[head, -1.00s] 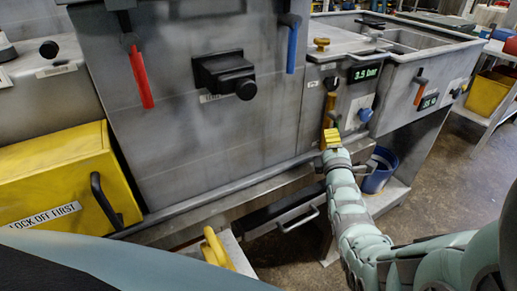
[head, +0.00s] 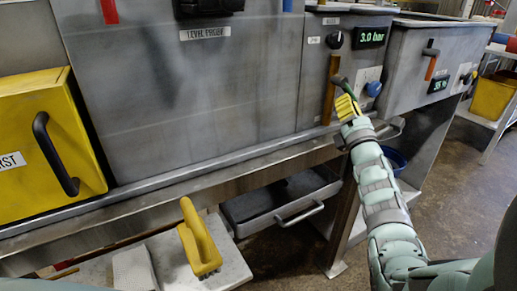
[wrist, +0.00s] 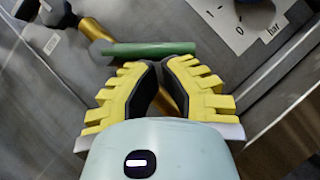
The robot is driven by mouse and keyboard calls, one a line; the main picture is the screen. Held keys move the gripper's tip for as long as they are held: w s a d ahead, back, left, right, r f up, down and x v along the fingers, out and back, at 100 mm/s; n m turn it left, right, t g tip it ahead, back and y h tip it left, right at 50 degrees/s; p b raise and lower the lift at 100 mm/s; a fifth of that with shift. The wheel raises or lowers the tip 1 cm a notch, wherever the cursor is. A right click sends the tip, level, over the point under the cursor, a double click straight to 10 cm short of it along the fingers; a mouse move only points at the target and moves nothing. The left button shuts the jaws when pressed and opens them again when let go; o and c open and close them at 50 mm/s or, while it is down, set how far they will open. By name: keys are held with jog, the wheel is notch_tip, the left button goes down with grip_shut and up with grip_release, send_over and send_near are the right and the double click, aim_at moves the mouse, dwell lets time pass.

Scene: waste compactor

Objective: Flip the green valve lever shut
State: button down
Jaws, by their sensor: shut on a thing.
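The green valve lever (wrist: 150,48) lies crosswise in the wrist view, at the tips of my gripper (wrist: 164,68). Its left end meets a grey pivot by a brass-coloured pipe (wrist: 96,30). My gripper's yellow-backed, black-padded fingers are closed together against the lever's near side, which they partly hide at the tips. In the head view my gripper (head: 347,105) is at the panel under the pressure display (head: 371,37), which reads 3.0 bar. Only a small part of the green lever (head: 346,87) shows there, just above the fingers.
A blue knob (head: 374,89) sits close right of my gripper. A white label (wrist: 238,20) with 1 and 0 marks is right of the lever. A black knob (head: 334,38) is above.

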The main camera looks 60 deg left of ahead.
jog(key=n+g+y+b, duration=0.1)
jog(key=n+b, duration=0.1)
jog(key=b, duration=0.1)
jog(key=w+n+g+y+b, duration=0.1)
jog(key=n+g+b, duration=0.1)
jog(key=n+b, duration=0.1)
jog(key=shift+w+b, duration=0.2)
jog(key=shift+b, duration=0.35)
jog(key=n+g+b, duration=0.2)
jog(key=n+b, duration=0.1)
jog(key=w+r+n+g+y+b, duration=0.1)
jog(key=n+g+b, duration=0.1)
jog(key=n+b, duration=0.1)
jog(key=r+n+g+y+b, duration=0.1)
jog(key=n+g+b, duration=0.1)
jog(key=shift+w+d+r+n+b, duration=0.1)
jog(key=shift+w+r+n+b, duration=0.2)
jog(key=shift+n+b, duration=0.1)
jog(key=shift+g, duration=0.4)
jog(key=shift+f, duration=0.1)
